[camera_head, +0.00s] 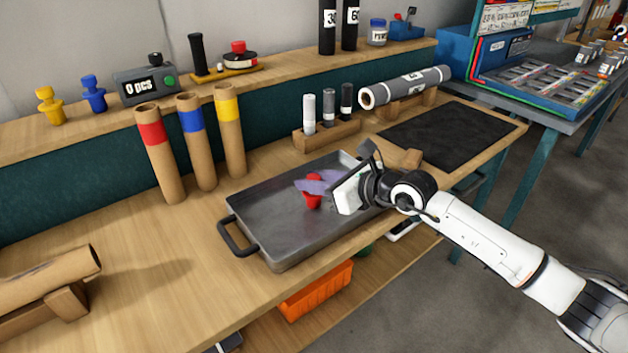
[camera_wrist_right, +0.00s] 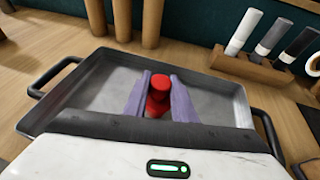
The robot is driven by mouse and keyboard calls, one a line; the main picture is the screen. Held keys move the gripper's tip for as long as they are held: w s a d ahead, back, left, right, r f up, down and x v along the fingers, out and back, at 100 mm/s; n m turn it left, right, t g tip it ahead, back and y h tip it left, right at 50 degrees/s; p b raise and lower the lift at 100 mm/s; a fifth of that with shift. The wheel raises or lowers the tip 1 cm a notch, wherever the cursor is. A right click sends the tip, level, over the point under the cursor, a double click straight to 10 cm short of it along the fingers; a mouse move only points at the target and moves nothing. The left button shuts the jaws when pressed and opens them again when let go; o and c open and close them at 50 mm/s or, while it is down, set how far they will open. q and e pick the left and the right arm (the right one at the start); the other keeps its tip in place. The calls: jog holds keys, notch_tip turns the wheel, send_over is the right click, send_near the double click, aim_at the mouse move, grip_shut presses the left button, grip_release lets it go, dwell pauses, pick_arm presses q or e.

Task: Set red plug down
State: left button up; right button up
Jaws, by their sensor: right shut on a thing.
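The red plug (camera_head: 312,196) is at the metal tray (camera_head: 262,233), over its floor toward the right half. It also shows in the right wrist view (camera_wrist_right: 156,88), between the two purple fingers. My right gripper (camera_head: 314,187) is shut on the red plug; in the wrist view its fingers (camera_wrist_right: 158,98) flank the plug on both sides. I cannot tell whether the plug touches the tray floor. My left gripper is not in view.
Three cardboard tubes (camera_head: 192,138) with red, blue and yellow bands stand behind the tray. A block with small cylinders (camera_head: 322,137) is behind it to the right. A yellow plug (camera_head: 49,106) and a blue plug (camera_head: 93,94) stand on the shelf. Bare table lies left of the tray.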

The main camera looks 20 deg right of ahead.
jog(key=o, duration=1)
jog(key=shift+f, duration=0.1)
jog(key=shift+o, duration=0.2)
jog(key=shift+r, duration=0.25)
jog(key=shift+v, duration=6)
